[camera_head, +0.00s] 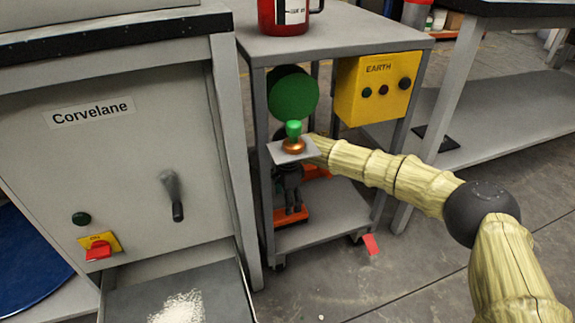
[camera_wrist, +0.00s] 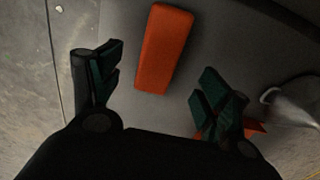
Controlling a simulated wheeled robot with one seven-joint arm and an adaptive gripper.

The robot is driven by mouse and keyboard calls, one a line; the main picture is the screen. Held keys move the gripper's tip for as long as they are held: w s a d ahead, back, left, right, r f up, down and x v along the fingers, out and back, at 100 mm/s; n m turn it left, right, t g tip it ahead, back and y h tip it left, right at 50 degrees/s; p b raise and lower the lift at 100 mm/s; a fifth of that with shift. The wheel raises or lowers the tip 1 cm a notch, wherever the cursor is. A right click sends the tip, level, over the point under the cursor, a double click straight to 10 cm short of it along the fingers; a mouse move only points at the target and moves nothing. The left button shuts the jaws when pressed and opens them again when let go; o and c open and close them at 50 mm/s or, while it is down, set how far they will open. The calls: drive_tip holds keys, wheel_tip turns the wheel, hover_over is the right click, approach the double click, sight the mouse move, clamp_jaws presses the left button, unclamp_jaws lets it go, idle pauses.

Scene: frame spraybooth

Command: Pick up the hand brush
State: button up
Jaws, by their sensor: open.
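An orange, block-like thing, probably the hand brush (camera_wrist: 165,48), lies on the cart's grey lower shelf. In the wrist view it is ahead of the gap between my fingers. In the head view an orange piece (camera_head: 290,217) shows just below my gripper (camera_head: 291,203), which points down into the cart. My gripper also shows in the wrist view (camera_wrist: 158,85), with its dark green-padded fingers wide apart and nothing between them. No bristles are visible. I cannot tell how far the fingertips are above the orange thing.
The cart's top shelf (camera_head: 340,38) holds a red jug (camera_head: 288,15). A yellow EARTH box (camera_head: 375,88) and a green disc (camera_head: 292,94) are close to my arm. Another red-orange piece (camera_wrist: 257,127) is partly hidden by my right finger. A grey cabinet (camera_head: 120,150) stands left.

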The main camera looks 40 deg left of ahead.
sight(288, 217)
drive_tip(key=shift+f+b, duration=2)
drive_tip(key=shift+f, duration=1.95)
drive_tip(key=c, duration=1.2)
